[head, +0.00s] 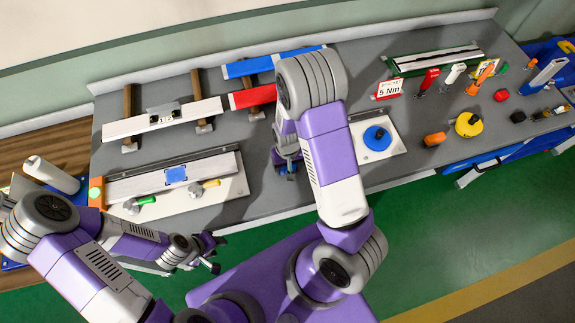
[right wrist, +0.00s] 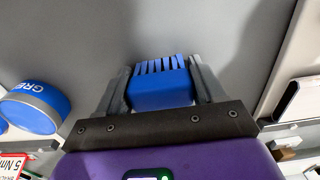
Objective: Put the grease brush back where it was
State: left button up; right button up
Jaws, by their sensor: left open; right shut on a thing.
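The grease brush (right wrist: 160,85) is blue with a row of bristles, seen in the right wrist view. My right gripper (right wrist: 157,92) is shut on it, with one finger on each side. In the head view my right gripper (head: 288,165) is over the grey bench, left of the blue grease pot (head: 377,138); a little blue shows at its fingertips. The pot also shows at the left of the right wrist view (right wrist: 35,107), apart from the gripper. My left gripper (head: 212,252) is open and empty, off the bench's front edge.
A clamping fixture with green and yellow handles (head: 175,177) stands at the bench's left. A red block (head: 252,97) and blue bar lie behind my right arm. A 5 Nm sign (head: 389,89), several tools, and a yellow disc (head: 468,124) are to the right.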

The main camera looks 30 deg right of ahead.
jog(key=shift+f, duration=0.2)
jog(key=o, duration=1)
jog(key=shift+r, duration=0.2)
jog(key=shift+w+r, duration=0.1)
jog(key=shift+r, duration=0.2)
notch_tip(320, 180, up, 12)
jog(key=shift+f+p, duration=0.25)
jog(key=shift+p, duration=0.7)
